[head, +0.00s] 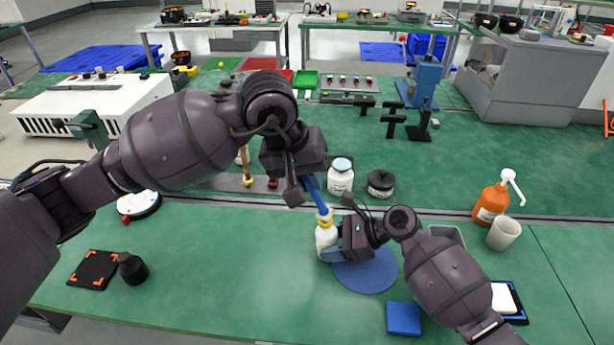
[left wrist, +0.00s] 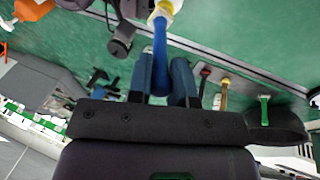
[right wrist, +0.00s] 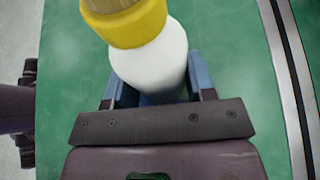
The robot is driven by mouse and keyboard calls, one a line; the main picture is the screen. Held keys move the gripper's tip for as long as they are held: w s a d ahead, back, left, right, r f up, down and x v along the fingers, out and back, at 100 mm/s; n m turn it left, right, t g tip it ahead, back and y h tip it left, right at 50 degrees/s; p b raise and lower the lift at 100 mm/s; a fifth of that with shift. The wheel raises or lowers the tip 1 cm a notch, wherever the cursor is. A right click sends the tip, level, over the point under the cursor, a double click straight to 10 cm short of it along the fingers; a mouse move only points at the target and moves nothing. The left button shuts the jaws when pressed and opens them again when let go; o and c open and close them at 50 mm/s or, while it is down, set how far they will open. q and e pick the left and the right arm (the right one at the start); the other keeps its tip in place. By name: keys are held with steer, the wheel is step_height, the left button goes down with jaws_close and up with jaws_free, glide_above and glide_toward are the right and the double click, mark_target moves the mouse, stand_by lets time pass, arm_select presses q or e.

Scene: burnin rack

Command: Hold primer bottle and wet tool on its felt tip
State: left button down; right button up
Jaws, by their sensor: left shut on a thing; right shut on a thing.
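The white primer bottle (head: 325,236) with a yellow collar stands over a blue round mat (head: 368,275). My right gripper (head: 334,250) is shut around its body; the right wrist view shows the white bottle (right wrist: 152,65), yellow collar and part of the tan top between the fingers. My left gripper (head: 304,188) is shut on the blue handle of the tool (head: 316,194), which slants down to the bottle's top. In the left wrist view the blue tool (left wrist: 160,55) meets the yellow collar area. The tool's working end is hidden, so contact with the felt tip cannot be told.
A white jar (head: 340,178) and a dark jar (head: 380,184) stand just behind the bottle. A blue block (head: 403,318) lies in front. An orange pump bottle (head: 491,202) and a pale cup (head: 503,233) stand at right.

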arm_select(q)
steer(key=shift+r, duration=3.5)
arm_select(e)
steer(key=o, duration=0.8)
steer(key=shift+d, duration=0.1)
